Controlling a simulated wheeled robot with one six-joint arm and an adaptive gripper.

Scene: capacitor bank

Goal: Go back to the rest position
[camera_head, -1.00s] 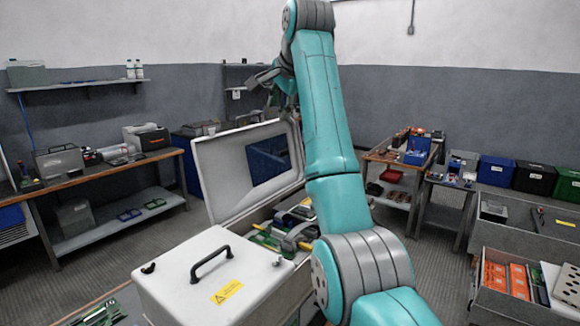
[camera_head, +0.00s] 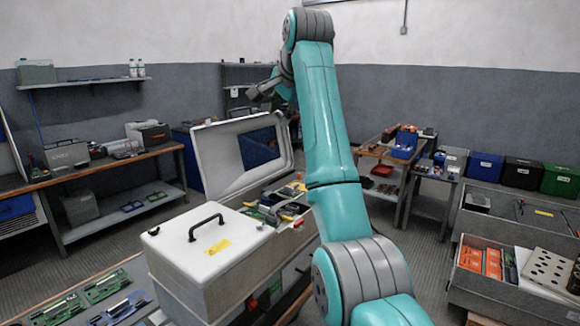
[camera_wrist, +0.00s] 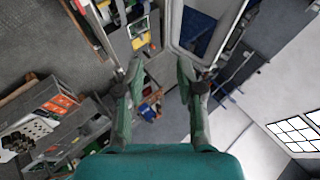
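My gripper (camera_wrist: 160,75) shows in the wrist view with its two fingers apart and nothing between them. In the head view my gripper (camera_head: 262,92) is small and partly hidden by my own arm, raised above and behind the open case. The white case (camera_head: 205,250) has a black handle and a yellow warning label on its closed front part. Its raised lid (camera_head: 215,165) with a dark blue panel stands tilted open behind it. Coloured parts lie in its open section, partly hidden by my arm.
A bench (camera_head: 70,300) with green tool sets is at front left. A wooden workbench (camera_head: 120,160) and a wall shelf (camera_head: 85,84) are at the left. Coloured bins (camera_head: 485,165) and a grey box with orange items (camera_head: 480,262) are at the right. Floor shows between them.

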